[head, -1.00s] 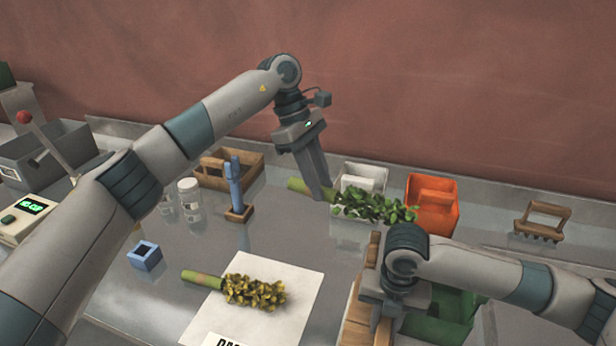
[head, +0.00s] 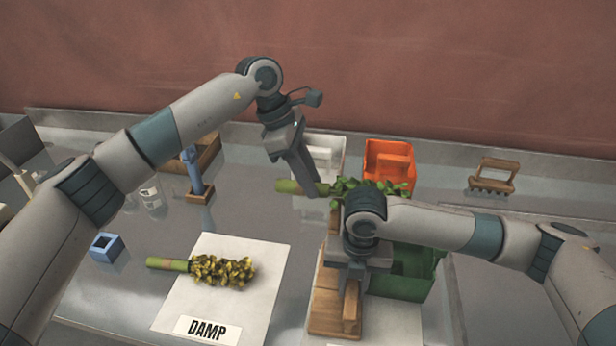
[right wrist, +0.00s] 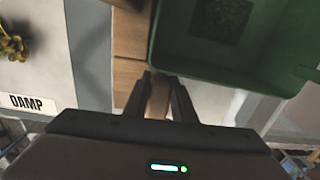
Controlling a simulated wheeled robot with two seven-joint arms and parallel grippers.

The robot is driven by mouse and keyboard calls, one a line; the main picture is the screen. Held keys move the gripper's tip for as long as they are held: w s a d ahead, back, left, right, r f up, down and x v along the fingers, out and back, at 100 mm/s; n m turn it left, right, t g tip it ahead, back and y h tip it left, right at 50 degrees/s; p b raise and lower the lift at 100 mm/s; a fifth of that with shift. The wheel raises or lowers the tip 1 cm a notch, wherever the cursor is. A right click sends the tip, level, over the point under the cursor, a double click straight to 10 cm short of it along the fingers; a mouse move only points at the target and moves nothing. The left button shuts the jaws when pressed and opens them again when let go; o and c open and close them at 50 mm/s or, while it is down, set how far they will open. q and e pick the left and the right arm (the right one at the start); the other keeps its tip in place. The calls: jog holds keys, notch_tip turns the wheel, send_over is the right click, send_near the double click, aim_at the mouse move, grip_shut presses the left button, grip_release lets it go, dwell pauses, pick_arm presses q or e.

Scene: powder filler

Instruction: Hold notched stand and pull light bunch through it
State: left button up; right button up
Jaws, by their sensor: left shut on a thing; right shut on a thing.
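The light bunch, green-leaved (head: 365,186) with a pale green stem end (head: 288,186), is held level above the table. My left gripper (head: 314,190) is shut on it at the stem, beside the leaves. The wooden notched stand (head: 322,312) stands front centre, and its wood also shows in the right wrist view (right wrist: 129,80). My right gripper (head: 350,308) is shut on the stand's narrow wooden part; its fingers also show in the right wrist view (right wrist: 159,98). My right wrist hides the notch and some leaves, so I cannot tell whether the bunch touches the stand.
A yellowish bunch (head: 225,271) lies on a white sheet marked DAMP (head: 190,300). A green bin (head: 410,286) stands right of the stand. Orange (head: 390,150) and white (head: 325,143) bins stand behind. A blue block (head: 107,248) is at left, a wooden rake-like tool (head: 494,176) at right.

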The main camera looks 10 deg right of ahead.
pick_arm(q)
jog(key=shift+f, duration=0.2)
jog(key=shift+f, duration=3.35)
jog(key=w+a, duration=0.4)
jog(key=a, duration=1)
jog(key=shift+a, duration=0.25)
dwell(0.5)
jog(key=shift+a, duration=0.15)
jog(key=shift+r, duration=0.1)
dwell(0.4)
jog(key=v, duration=0.7)
jog(key=shift+d+r, duration=0.2)
jog(key=shift+d, duration=0.15)
jog(key=shift+s, duration=0.1)
pick_arm(e)
jog(key=o, duration=1.1)
